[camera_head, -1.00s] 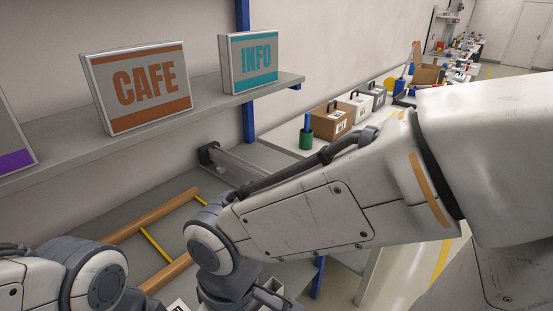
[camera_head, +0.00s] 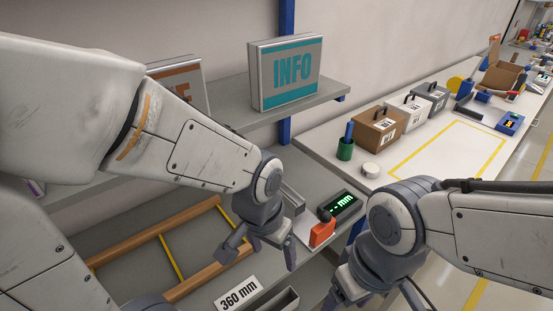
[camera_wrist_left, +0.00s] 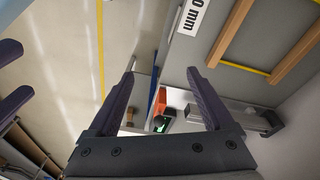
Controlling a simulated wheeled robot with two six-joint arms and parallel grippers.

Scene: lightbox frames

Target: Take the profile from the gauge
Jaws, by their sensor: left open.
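The gauge shows a green-lit display (camera_head: 342,203) reading "-- mm" and an orange block (camera_head: 322,233) on the grey bench. A grey metal bar (camera_head: 292,196) shows behind my left wrist; I cannot tell whether it is the profile or the gauge's rail. In the left wrist view, the orange block (camera_wrist_left: 168,110) and a grey bar (camera_wrist_left: 248,118) lie beyond the fingers. My left gripper (camera_head: 273,254) is open and empty above the bench, left of the orange block. My right gripper (camera_head: 372,295) has its fingers apart at the bench's right edge, partly cut off.
A "360 mm" label (camera_head: 239,292) lies by a grey channel (camera_head: 275,302) at the front. A wooden frame with yellow bars (camera_head: 172,258) lies left. A shelf with the INFO sign (camera_head: 287,75) overhangs the bench. Cases (camera_head: 380,128) stand on the white table at right.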

